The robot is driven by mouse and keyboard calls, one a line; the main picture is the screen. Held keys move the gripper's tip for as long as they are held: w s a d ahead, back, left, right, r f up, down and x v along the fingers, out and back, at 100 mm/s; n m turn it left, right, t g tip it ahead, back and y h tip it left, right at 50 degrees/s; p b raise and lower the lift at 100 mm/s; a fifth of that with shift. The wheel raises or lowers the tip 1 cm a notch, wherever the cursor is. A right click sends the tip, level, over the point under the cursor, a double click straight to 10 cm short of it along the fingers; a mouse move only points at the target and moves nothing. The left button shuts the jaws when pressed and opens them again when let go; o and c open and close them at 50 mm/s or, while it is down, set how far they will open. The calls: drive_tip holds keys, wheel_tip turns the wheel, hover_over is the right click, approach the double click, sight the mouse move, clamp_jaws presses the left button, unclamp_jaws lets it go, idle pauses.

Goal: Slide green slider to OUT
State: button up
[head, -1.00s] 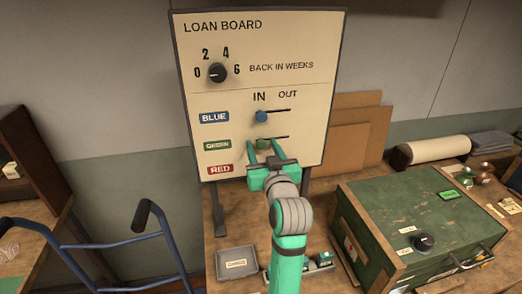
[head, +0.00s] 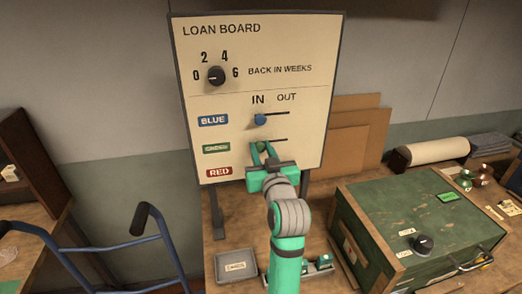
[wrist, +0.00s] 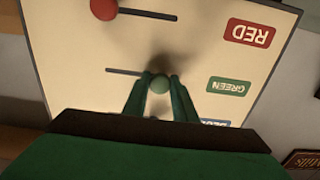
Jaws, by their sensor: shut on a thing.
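The cream loan board (head: 300,85) stands upright, with IN and OUT marked above its slider slots. The green slider knob (head: 261,146) sits at the IN end of its slot, level with the GREEN label (head: 216,148). The wrist view shows the board upside down, with the knob (wrist: 160,83) between my two fingertips and its empty slot (wrist: 124,71) running left. My gripper (head: 263,150) is shut on this knob, one finger on each side. The blue slider knob (head: 260,120) is also at the IN end. My gripper hides the red slider in the head view, but its knob (wrist: 104,9) shows in the wrist view.
The weeks dial (head: 216,76) is at the board's upper left. A green chest (head: 365,235) stands on the table at right, a grey tray (head: 234,265) below the board. A blue hand-truck frame (head: 110,243) is at left. The board's face right of the knob is clear.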

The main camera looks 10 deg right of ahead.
sight(284, 140)
drive_tip(key=shift+w+d, duration=0.1)
drive_tip(key=shift+d, duration=3.95)
drive_tip(key=o, duration=1)
drive_tip(key=shift+s, duration=0.2)
drive_tip(key=shift+c, duration=0.2)
drive_tip(key=shift+w+a, duration=0.1)
drive_tip(key=shift+w, duration=0.1)
